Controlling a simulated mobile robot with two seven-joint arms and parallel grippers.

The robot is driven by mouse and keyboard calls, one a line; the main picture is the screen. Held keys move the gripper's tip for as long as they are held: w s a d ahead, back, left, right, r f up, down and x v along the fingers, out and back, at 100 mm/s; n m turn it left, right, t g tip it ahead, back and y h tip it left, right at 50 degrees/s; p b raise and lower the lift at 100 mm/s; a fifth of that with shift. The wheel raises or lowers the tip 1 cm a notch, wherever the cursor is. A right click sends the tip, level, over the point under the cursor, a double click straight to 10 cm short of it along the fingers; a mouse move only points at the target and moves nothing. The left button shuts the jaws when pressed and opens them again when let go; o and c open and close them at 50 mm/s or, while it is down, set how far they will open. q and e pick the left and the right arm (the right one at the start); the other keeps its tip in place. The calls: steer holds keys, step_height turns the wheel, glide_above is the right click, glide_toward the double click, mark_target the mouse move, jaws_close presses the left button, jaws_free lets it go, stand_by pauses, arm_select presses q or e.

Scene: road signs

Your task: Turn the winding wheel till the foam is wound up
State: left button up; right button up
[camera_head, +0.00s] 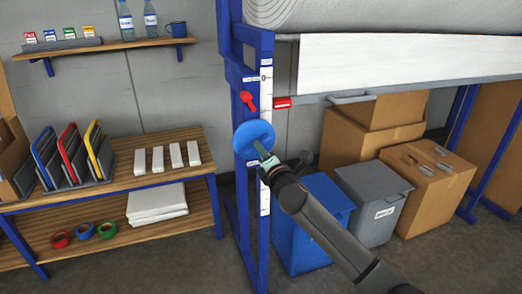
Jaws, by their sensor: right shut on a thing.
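The winding wheel is a blue disc (254,138) on the front of the blue frame post. The foam roll (320,12) is a thick grey-white roll at the top right. A white foam sheet (400,62) hangs below it. My right gripper (267,160) is shut at the wheel's lower right edge, seemingly on its handle, which the fingers mostly hide. My left gripper is not in view.
A red lever (247,98) and a white scale strip (266,100) are on the post above the wheel. A red marker (284,102) sits on the bar beside it. A blue bin (310,225), a grey bin (374,205) and cardboard boxes (430,185) stand below. A wooden bench (110,190) is at left.

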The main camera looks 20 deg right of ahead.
jaws_close()
steer(key=shift+m, duration=0.4)
steer(key=shift+m+p, duration=2.95)
steer(key=shift+m, duration=7.85)
steer(key=o, duration=0.6)
jaws_free()
